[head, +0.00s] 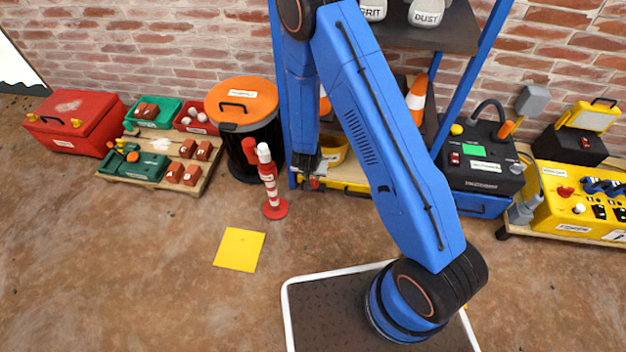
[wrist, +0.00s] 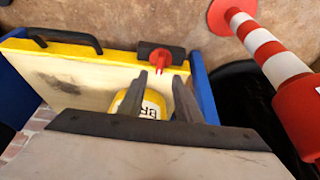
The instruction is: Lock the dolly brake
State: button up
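The dolly is a low pale board with a yellow front edge and a black handle. In the wrist view its deck (wrist: 85,75) fills the left, and its front shows low in the shelf in the head view (head: 348,187). The brake looks like a red lever (wrist: 163,57) on a dark block at the dolly's front edge; a bit of red shows in the head view (head: 315,183). My gripper (wrist: 160,75) is open and empty, its fingertips just short of the red lever. It points down in front of the shelf in the head view (head: 306,165). Contact cannot be told.
A yellow bucket (wrist: 152,104) stands on the dolly, partly hidden by my fingers. A red-and-white post (head: 270,182) stands close left of my gripper, beside a black bin with an orange lid (head: 241,100). Blue shelf posts (head: 280,90) flank the dolly. Floor in front is clear around a yellow square (head: 239,249).

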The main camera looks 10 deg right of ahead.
aim_at(313, 180)
jog(key=shift+x, duration=3.8)
jog(key=shift+c, duration=0.7)
grip_shut()
